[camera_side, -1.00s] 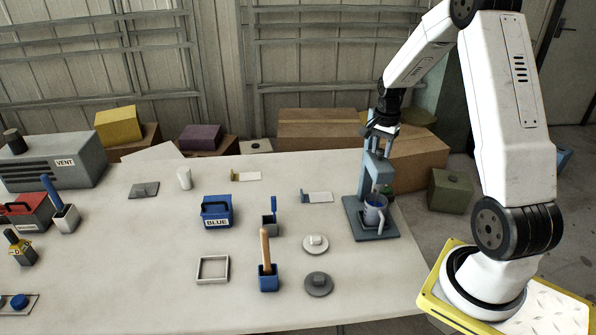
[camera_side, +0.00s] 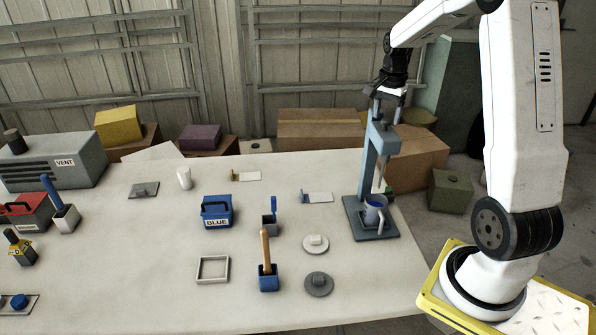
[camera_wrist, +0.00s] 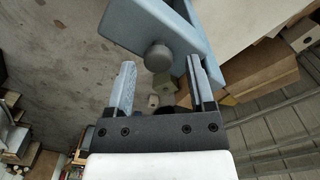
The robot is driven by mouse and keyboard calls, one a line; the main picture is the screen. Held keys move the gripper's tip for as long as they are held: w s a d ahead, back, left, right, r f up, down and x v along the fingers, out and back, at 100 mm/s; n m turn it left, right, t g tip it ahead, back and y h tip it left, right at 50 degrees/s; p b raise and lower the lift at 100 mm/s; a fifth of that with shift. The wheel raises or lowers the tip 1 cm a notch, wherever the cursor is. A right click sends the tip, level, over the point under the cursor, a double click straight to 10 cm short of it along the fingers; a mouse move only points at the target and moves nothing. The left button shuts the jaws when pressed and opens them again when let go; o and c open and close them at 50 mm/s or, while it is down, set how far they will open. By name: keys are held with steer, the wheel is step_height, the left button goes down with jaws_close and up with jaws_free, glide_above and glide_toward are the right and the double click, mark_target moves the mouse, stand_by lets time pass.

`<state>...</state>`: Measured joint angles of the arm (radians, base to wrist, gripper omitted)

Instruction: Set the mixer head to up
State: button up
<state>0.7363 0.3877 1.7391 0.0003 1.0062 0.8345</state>
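The mixer is a blue-grey stand on a dark base plate (camera_side: 361,226) at the table's right end. Its head (camera_side: 383,138) is high on the column, with a pale whisk (camera_side: 379,178) hanging below it. My gripper (camera_side: 386,112) is just above the head, pointing down. In the wrist view its fingers (camera_wrist: 160,66) are spread, with a round grey knob (camera_wrist: 158,57) of the mixer showing between the tips. I see gaps at both sides of the knob; contact cannot be told.
On the table left of the mixer are a blue box (camera_side: 216,211), a small blue holder with a wooden handle (camera_side: 267,277), a square frame (camera_side: 212,269) and round lids (camera_side: 318,284). Cardboard boxes (camera_side: 318,128) stand behind the table.

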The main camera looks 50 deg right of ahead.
steer(key=shift+f, duration=0.2)
steer(key=shift+r, duration=0.1)
steer(key=shift+r, duration=3.85)
steer(key=shift+a, duration=0.1)
steer(key=w+a+f+n+t, duration=0.1)
steer(key=a+f+n, duration=0.3)
steer(key=a, duration=0.4)
steer(key=w+a+f+n, duration=0.1)
steer(key=a+f+n, duration=0.35)
steer(key=a, duration=0.35)
steer(key=s+a+f+n, duration=0.3)
steer(key=a+n, duration=0.1)
steer(key=a, duration=0.3)
steer(key=s+a+f+n+t, duration=0.1)
steer(key=s+a+f+n, duration=0.2)
steer(key=a, duration=0.4)
steer(key=shift+s+a+f+n+t, duration=0.15)
steer(key=shift+s+f+n+t, duration=0.15)
steer(key=shift+s+n, duration=0.75)
